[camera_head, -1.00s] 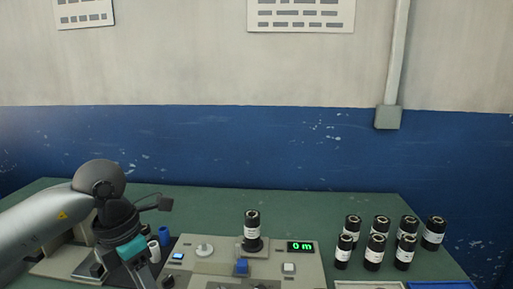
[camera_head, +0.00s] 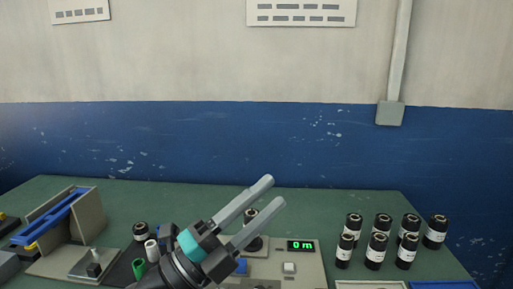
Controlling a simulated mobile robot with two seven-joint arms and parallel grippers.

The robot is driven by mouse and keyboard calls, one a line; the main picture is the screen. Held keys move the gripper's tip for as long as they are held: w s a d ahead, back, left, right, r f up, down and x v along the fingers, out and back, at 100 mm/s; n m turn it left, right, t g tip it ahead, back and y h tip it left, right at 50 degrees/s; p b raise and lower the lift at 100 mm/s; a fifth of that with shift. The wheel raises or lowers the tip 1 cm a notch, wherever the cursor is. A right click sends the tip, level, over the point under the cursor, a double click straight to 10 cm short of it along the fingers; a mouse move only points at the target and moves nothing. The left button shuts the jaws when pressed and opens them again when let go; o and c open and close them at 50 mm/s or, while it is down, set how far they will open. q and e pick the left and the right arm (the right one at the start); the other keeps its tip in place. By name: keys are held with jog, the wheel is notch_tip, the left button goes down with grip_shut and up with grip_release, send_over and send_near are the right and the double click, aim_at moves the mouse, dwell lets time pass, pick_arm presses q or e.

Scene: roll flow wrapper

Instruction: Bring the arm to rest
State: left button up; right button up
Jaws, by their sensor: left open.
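My left gripper (camera_head: 268,204) is in the lower middle of the head view, its two long grey fingers apart and pointing up and right. A black roll with a white label (camera_head: 250,214) stands on the panel behind the fingers, mostly hidden. I cannot tell whether the gripper touches anything. My right gripper is not in view.
Several black labelled rolls (camera_head: 376,250) stand on the green table (camera_head: 340,205) at the right. A green display (camera_head: 301,245) reads 0 m.

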pick_arm(q)
jog(key=w+a+f+n+t+y, duration=0.2)
jog(key=a+f+n+t+y, duration=0.15)
jog(key=a+n+y, duration=0.45)
jog(key=w+a+f+n+t+y, duration=0.25)
jog(key=f+n+y, duration=0.35)
jog(key=n, duration=0.4)
jog(key=s+a+f+n+g+y, duration=0.2)
jog(key=a+f+n+g+y, duration=0.1)
jog(key=f, duration=0.3)
jog(key=s+a+f+n+g+y, duration=0.2)
jog(key=s+a+f+g, duration=0.1)
jog(key=f, duration=0.3)
jog(key=s+f+n+g, duration=0.2)
jog(key=s+f+g, duration=0.4)
jog(key=s, duration=0.4)
jog(key=s+f+n+g, duration=0.2)
jog(key=s+f+g, duration=0.2)
jog(key=s+f, duration=0.5)
notch_tip(320, 180, down, 21)
jog(key=s+g, duration=0.1)
jog(key=s, duration=0.1)
jog(key=s+a+f+g, duration=0.1)
jog(key=s+a+f, duration=0.2)
jog(key=s+f, duration=1)
jog(key=shift+s+a+f+m, duration=0.2)
jog(key=shift+s+m, duration=0.2)
jog(key=shift+s, duration=0.65)
